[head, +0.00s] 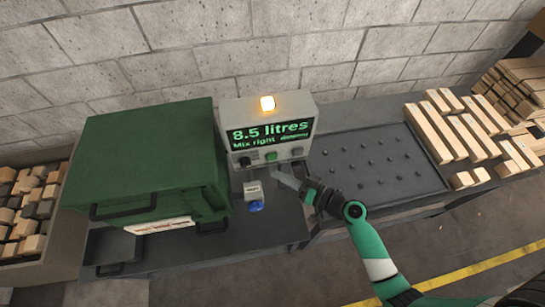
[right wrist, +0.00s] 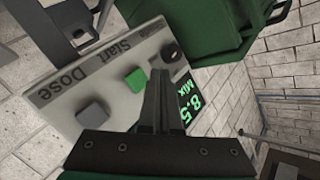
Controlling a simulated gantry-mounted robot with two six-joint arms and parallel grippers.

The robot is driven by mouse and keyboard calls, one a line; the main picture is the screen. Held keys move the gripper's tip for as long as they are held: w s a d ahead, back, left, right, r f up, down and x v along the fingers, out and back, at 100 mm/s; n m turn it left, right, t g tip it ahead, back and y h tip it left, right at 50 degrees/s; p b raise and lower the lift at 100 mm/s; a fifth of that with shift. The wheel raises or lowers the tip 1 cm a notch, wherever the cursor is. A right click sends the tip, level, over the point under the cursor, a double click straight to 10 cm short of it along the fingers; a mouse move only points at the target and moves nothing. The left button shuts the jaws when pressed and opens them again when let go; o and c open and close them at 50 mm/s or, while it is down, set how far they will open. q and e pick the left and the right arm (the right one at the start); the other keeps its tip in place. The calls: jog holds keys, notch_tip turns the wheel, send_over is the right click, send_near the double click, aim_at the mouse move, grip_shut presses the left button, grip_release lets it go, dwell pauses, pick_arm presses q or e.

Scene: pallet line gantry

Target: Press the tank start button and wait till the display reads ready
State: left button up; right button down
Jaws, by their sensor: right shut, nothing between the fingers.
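The control box (head: 233,110) stands beside the green tank (head: 150,150), with a lit amber lamp (head: 267,103) on top. Its display (head: 270,132) shows "8.5 litres" and a smaller line beginning "Mix right"; the last word is too small to read surely. Below it are a black knob (head: 245,162), a green button (head: 271,156) and a grey button (head: 297,151). In the right wrist view the green button (right wrist: 135,80) lines up with "Start", the grey one (right wrist: 93,112) with "Dose". My right gripper (head: 276,175) is shut and empty, fingertips just in front of the panel near the green button; contact is unclear.
A small white and blue item (head: 256,206) sits on the dark bench below the box. A dark studded tray (head: 365,190) lies to the right, beside stacked wooden blocks (head: 470,125). A bin of blocks (head: 40,260) stands at left. A block wall is behind.

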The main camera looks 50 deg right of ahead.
jog(key=shift+s+a, duration=0.7)
jog(key=shift+s, duration=0.25)
jog(key=shift+a, duration=0.1)
